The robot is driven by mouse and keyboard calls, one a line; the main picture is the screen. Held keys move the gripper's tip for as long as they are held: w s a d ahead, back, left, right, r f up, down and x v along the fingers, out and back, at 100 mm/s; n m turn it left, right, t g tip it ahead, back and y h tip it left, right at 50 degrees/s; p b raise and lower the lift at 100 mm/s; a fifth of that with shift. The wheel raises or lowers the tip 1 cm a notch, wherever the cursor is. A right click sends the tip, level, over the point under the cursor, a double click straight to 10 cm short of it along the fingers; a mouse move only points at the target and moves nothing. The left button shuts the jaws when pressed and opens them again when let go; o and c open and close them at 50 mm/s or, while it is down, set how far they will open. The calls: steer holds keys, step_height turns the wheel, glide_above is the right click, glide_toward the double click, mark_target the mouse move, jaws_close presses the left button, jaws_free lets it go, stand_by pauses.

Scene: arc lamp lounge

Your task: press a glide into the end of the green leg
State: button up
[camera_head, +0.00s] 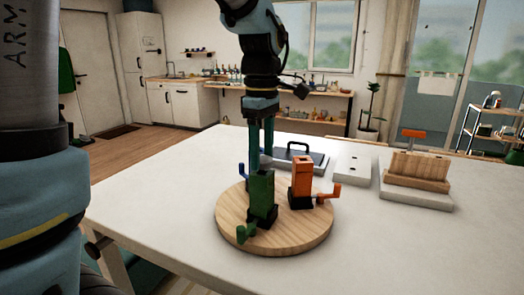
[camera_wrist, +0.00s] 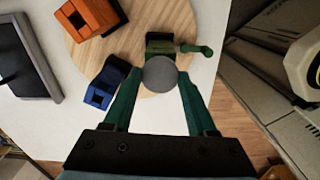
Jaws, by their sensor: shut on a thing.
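My gripper (camera_head: 262,152) points down behind the green leg (camera_head: 262,198) in the head view. It is shut on a round grey glide (camera_wrist: 160,74), seen between the fingertips in the wrist view. The glide overlaps the near edge of the green leg (camera_wrist: 160,45) there; whether they touch I cannot tell. The green leg stands upright on a round wooden board (camera_head: 312,236), with a side arm at its foot. An orange leg (camera_head: 301,181) stands to its right. A blue leg (camera_wrist: 103,85) is mostly hidden behind the green one in the head view.
The board stands on a white table (camera_head: 150,195). Behind it are a dark tray with a handle (camera_head: 300,160), a pale block with holes (camera_head: 353,169) and a wooden rack on a pale base (camera_head: 418,172). The table's front right is clear.

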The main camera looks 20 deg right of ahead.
mark_target(262, 158)
steer(key=shift+f+b, duration=0.35)
steer(key=shift+f, duration=0.4)
steer(key=o, duration=1.4)
step_height(262, 158, up, 11)
steer(key=b, duration=0.1)
steer(key=shift+f, duration=0.15)
steer(key=w+a+f+m, duration=0.4)
steer(key=w+a+f, duration=0.1)
steer(key=a+f, duration=0.8)
steer(key=s+a+f+m, duration=0.2)
steer(key=a+f, duration=0.3)
steer(key=a, duration=0.1)
steer(key=s+a+f+m+t, duration=0.1)
steer(key=a+f+m, duration=0.2)
steer(key=a+f, duration=0.2)
steer(key=shift+s+a+f+t, duration=0.2)
steer(key=shift+s+a+t, duration=0.15)
steer(key=shift+a, duration=0.35)
